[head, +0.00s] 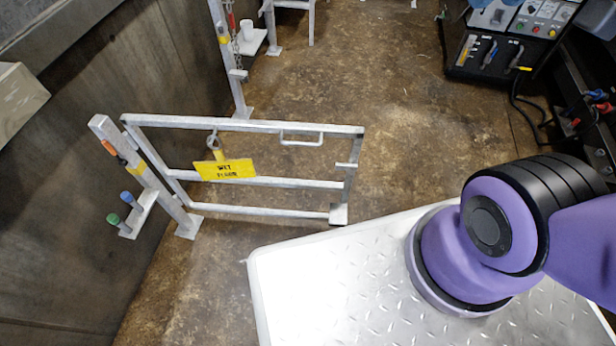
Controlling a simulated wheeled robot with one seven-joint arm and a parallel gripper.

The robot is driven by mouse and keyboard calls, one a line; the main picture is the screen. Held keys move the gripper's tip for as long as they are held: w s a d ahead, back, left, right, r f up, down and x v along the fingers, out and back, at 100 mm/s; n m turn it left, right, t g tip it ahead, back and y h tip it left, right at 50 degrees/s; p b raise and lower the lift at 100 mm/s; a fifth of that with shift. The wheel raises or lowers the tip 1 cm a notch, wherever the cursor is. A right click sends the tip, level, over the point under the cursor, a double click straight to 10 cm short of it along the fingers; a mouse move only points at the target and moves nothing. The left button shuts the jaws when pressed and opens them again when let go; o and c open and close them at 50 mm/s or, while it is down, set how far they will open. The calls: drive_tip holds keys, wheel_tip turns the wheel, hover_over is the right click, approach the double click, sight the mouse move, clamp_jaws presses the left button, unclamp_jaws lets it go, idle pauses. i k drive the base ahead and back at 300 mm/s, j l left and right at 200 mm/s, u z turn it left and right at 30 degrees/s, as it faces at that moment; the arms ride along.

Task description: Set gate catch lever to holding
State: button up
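A grey metal gate (265,126) stands open over the floor at the left, with its left end at a short leaning post (170,187). This post carries an orange piece (110,148) and a yellow piece (140,167). A farther post (235,85) carries a chain, a red piece and a yellow piece (223,39). I cannot tell which of these small pieces is the catch lever, or its setting. Part of my purple and black arm shows at the right. My gripper is not in view.
A yellow sign (227,169) hangs on the gate. Blue (127,198) and green (113,219) handles stand on a bracket by the near post. A bright tread-plate surface (345,280) fills the front. A control box (505,35) is at top right. The brown floor (400,130) between is clear.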

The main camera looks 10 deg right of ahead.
sight(122, 163)
drive_tip(key=i+j+u, duration=0.1)
drive_tip(key=j, duration=0.4)
drive_tip(key=i+j+u, duration=0.15)
drive_tip(key=i+j, duration=0.15)
drive_tip(key=j, duration=0.15)
drive_tip(key=i+j+u, duration=0.1)
drive_tip(key=i+j, duration=0.15)
drive_tip(key=j, duration=0.25)
drive_tip(key=i+j+u, duration=0.15)
drive_tip(key=j, duration=0.25)
drive_tip(key=i+j+u, duration=0.1)
drive_tip(key=i+j, duration=0.3)
drive_tip(key=k+l+z, duration=0.1)
drive_tip(key=k+l, duration=0.15)
drive_tip(key=k, duration=0.3)
drive_tip(key=k+l+z, duration=0.15)
drive_tip(key=k+l, duration=0.15)
drive_tip(key=k, duration=0.25)
